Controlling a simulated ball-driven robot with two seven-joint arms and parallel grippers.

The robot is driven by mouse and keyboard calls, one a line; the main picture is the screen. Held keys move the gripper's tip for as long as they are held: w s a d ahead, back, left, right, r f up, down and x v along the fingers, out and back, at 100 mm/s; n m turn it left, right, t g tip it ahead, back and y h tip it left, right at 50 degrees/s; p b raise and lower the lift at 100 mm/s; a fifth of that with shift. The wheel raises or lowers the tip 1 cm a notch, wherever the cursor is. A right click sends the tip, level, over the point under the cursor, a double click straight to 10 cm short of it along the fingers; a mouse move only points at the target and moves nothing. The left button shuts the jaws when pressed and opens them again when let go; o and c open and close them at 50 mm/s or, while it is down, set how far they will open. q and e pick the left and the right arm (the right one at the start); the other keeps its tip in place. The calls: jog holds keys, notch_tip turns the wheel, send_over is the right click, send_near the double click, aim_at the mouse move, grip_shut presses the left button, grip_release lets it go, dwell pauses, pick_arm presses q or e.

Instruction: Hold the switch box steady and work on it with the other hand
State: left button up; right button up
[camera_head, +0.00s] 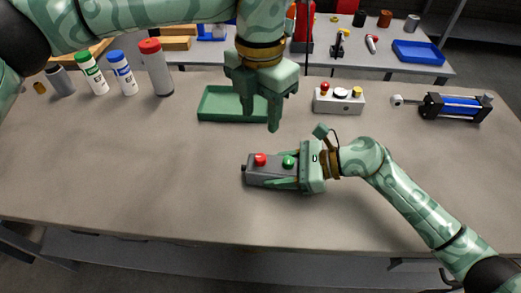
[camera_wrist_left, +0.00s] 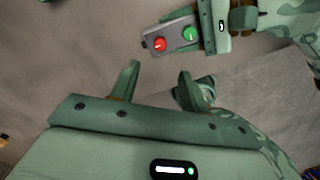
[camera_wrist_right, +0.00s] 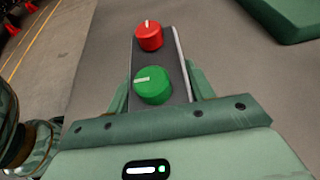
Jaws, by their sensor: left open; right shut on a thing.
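The switch box (camera_head: 265,179) is a grey box with a red knob (camera_head: 260,159) and a green knob (camera_head: 289,161) on top. It lies on the table near the middle. My right gripper (camera_head: 296,172) is shut on the green-knob end of the box, with its fingers along both long sides. In the right wrist view the box (camera_wrist_right: 172,66) shows between the fingers, with white marks on both knobs. My left gripper (camera_head: 259,114) is open and empty above the table, behind the box. The left wrist view shows the box (camera_wrist_left: 166,38) beyond its fingers.
A green tray (camera_head: 222,104) lies behind my left gripper. A light control box (camera_head: 338,104) and a blue-black cylinder (camera_head: 455,107) stand at the back right. Several bottles (camera_head: 122,73) stand at the back left. The table's front and left are clear.

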aim_at(261, 156)
pick_arm(q)
notch_tip(261, 156, down, 12)
jog(key=shift+r, duration=0.15)
grip_shut()
